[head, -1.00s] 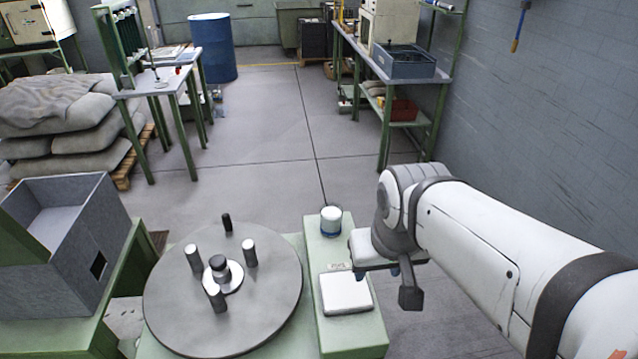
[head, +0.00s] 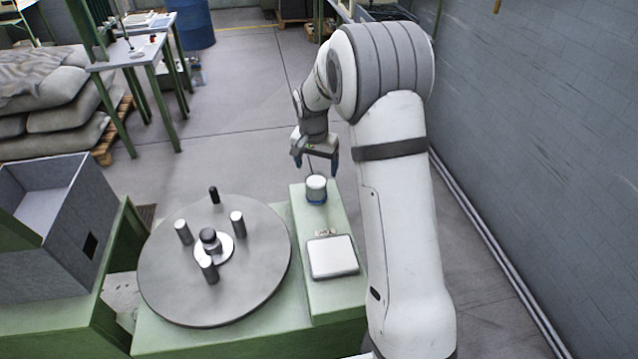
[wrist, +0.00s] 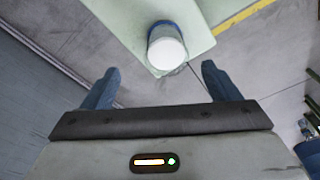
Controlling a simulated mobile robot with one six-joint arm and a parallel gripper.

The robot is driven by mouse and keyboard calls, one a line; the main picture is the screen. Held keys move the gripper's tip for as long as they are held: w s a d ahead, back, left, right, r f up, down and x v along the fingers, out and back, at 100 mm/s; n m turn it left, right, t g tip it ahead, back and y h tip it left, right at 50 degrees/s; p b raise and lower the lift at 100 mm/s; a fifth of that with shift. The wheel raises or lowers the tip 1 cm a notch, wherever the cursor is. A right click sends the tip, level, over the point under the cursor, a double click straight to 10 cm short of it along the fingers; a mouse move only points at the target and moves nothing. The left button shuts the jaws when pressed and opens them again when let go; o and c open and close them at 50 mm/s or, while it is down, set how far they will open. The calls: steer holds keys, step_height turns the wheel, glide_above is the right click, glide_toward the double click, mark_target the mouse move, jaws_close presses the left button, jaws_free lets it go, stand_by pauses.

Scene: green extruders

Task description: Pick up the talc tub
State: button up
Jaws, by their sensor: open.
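The talc tub (head: 316,188) is a small white cylinder with a blue band at its base. It stands upright near the far end of the narrow green bench (head: 332,289). My gripper (head: 318,166) is open and empty, above and just beyond the tub in the head view. In the wrist view the tub's white lid (wrist: 167,52) shows above the middle, and the two blue fingertips (wrist: 162,70) stand apart on either side, short of it. The tub is not touched.
A white-topped square scale (head: 332,256) sits on the same bench, nearer than the tub. A round grey turntable (head: 165,272) with several upright cylinders is to the left. A grey box (head: 50,262) stands farther left. Open floor lies beyond the bench.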

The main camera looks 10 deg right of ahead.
mark_target(316, 179)
steer(key=w+f+p, duration=0.1)
steer(key=f, duration=0.2)
steer(key=w+f+p, duration=0.1)
steer(key=f, duration=0.3)
steer(key=f+p, duration=0.1)
steer(key=f, duration=0.2)
steer(key=shift+w+d+f, duration=0.15)
steer(key=shift+w+d, duration=0.1)
steer(key=shift+w, duration=0.15)
steer(key=shift+c, duration=0.4)
steer(key=c, duration=1.1)
